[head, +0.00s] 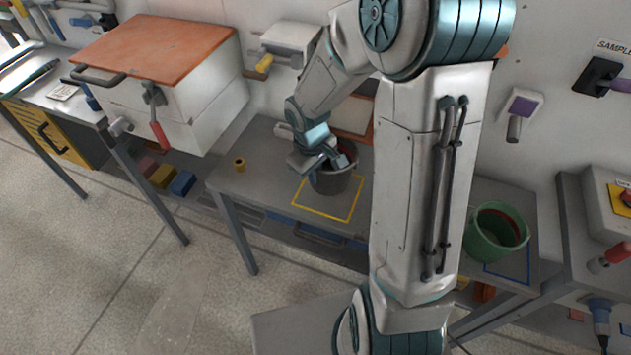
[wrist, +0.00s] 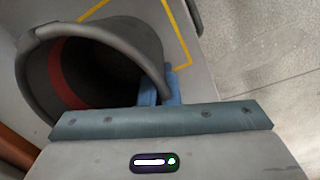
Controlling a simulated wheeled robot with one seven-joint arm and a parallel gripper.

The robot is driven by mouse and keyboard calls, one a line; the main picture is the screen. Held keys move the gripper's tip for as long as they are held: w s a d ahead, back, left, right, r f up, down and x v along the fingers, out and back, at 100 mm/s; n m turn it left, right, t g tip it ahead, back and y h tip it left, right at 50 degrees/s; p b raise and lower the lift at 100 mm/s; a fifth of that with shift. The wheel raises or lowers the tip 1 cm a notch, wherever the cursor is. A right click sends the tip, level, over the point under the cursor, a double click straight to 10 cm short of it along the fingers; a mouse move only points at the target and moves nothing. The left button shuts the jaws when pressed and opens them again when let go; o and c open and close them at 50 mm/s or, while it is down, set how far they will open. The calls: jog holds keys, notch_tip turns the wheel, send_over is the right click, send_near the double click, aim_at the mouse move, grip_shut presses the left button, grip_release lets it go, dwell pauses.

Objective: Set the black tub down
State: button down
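The black tub (head: 333,181) is a dark grey-black bucket with a red band inside. In the head view it is over the back part of a yellow outlined square (head: 327,217) on the grey bench (head: 262,190). I cannot tell whether its base touches the bench. My gripper (head: 338,163) is at the tub's rim. In the wrist view the tub (wrist: 150,40) fills the upper left, and the blue fingers of my gripper (wrist: 160,88) stand on either side of its wall, shut on it. The yellow outline (wrist: 178,32) shows beside the tub.
A green bucket (head: 492,238) stands on the bench to the right, by a blue outline (head: 512,277). A white box with an orange-brown lid (head: 155,47) is farther left. The bench front between ring and tub is clear.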

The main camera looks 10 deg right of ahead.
aim_at(316, 188)
notch_tip(316, 188, down, 5)
jog(key=shift+w+r, duration=0.1)
jog(key=shift+w+d+f, duration=0.15)
jog(key=shift+w+f, duration=0.1)
jog(key=shift+f+b, duration=0.2)
jog(key=shift+b, duration=0.15)
jog(key=c, duration=1.7)
grip_release()
jog(key=shift+r, duration=0.1)
